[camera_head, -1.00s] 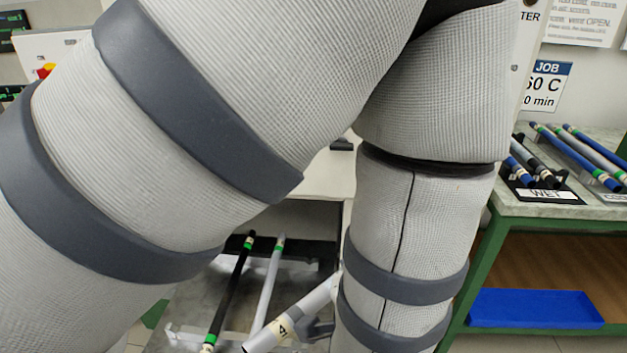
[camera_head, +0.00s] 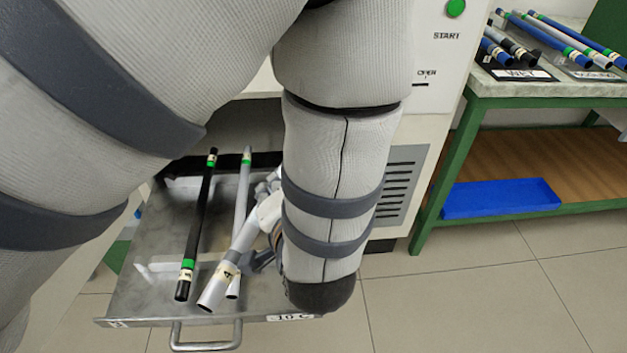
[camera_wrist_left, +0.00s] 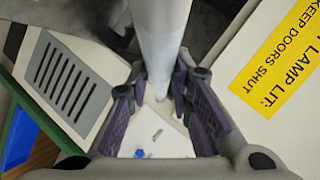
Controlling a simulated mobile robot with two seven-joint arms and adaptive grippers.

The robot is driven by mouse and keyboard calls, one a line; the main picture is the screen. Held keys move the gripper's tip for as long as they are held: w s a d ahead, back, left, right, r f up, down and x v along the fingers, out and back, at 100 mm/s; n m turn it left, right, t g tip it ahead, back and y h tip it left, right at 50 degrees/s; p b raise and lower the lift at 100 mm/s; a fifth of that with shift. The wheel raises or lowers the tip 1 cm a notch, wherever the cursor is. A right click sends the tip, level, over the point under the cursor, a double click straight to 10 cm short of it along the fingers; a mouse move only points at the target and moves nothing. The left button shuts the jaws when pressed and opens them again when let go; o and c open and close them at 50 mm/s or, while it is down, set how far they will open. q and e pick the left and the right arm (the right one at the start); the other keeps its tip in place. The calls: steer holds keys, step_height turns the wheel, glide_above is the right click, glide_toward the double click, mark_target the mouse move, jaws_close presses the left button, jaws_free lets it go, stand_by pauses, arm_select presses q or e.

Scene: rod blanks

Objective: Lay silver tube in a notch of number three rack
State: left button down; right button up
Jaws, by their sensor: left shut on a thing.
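In the left wrist view the tube (camera_wrist_left: 163,30) runs between the dark finger pads (camera_wrist_left: 160,92). On the tray lie a black rod (camera_head: 200,220) and another silver rod (camera_head: 242,190), both with green bands. White notched rails (camera_head: 150,266) show beneath them. I cannot read a rack number three. My right gripper is not in view.
A white cabinet with a START button (camera_head: 456,8) stands behind my arm. At right, a green-framed bench (camera_head: 480,98) carries several rods and a WET sign (camera_head: 524,75). A blue tray (camera_head: 500,198) lies on its lower shelf. The tray's left part is free.

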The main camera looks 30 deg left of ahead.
arm_select(q)
steer(key=w+a+f+n+g+y+b, duration=0.3)
steer(key=w+a+f+n+g+b, duration=0.15)
steer(key=w+f+b, duration=0.75)
steer(key=f+b, duration=0.1)
steer(key=f, duration=0.1)
steer(key=s+f+b, duration=0.1)
steer(key=f, duration=0.1)
steer(key=a+f+b, duration=0.1)
steer(key=f, duration=0.1)
steer(key=shift+s+f+b, duration=0.2)
steer(key=shift+f+b, duration=0.1)
steer(key=shift+f, duration=0.05)
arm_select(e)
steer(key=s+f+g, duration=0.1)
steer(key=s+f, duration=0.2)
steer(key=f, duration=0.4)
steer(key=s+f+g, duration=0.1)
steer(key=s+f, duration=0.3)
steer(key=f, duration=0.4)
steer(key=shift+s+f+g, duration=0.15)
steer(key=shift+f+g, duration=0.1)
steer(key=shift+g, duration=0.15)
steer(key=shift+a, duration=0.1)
arm_select(q)
steer(key=shift+f, duration=0.1)
steer(key=c, duration=1.4)
jaws_free()
steer(key=shift+c, duration=0.2)
steer(key=shift+d, duration=0.1)
